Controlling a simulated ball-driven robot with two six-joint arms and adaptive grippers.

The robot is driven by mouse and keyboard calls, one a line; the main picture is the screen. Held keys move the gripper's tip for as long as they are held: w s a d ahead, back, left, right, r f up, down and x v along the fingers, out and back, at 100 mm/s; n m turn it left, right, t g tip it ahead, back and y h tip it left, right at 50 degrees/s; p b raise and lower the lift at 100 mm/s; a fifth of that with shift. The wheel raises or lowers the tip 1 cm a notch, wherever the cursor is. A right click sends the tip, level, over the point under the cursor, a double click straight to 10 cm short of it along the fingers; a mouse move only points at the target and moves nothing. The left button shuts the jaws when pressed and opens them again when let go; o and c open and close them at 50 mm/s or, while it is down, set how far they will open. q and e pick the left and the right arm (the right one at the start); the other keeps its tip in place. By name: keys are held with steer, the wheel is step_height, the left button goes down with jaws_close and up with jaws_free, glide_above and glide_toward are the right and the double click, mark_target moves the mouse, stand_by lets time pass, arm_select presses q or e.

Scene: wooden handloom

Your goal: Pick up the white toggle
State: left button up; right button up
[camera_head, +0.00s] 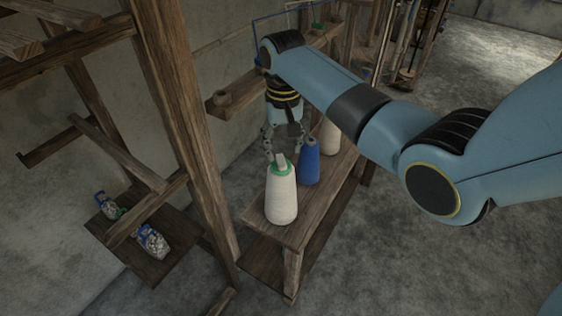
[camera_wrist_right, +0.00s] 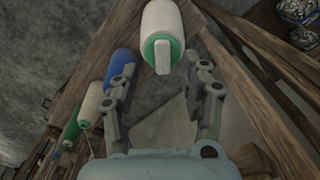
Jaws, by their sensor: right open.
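The white toggle (camera_head: 281,158) is a small pale block on the green top of a white thread cone (camera_head: 281,197) that stands on a wooden bench. In the right wrist view the toggle (camera_wrist_right: 162,57) shows just beyond the fingertips, on the green ring of the white cone (camera_wrist_right: 160,20). My right gripper (camera_head: 284,141) is open and empty, just above and behind the toggle in the head view. In the wrist view its two fingers (camera_wrist_right: 165,78) are spread to either side, apart from the toggle. My left gripper is not in view.
A blue cone (camera_head: 309,162) and another pale cone (camera_head: 330,137) stand behind on the bench (camera_head: 253,213). Wooden loom posts (camera_head: 178,100) rise at the left. A low shelf (camera_head: 165,262) at left holds two small bags (camera_head: 152,241). Open floor lies to the right.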

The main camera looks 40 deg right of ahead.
mark_target(282, 163)
step_height(282, 163, down, 4)
steer(key=shift+a+f, duration=0.15)
steer(key=shift+f, duration=0.1)
steer(key=shift+c, duration=0.4)
steer(key=shift+s, duration=0.15)
steer(key=c, duration=0.7)
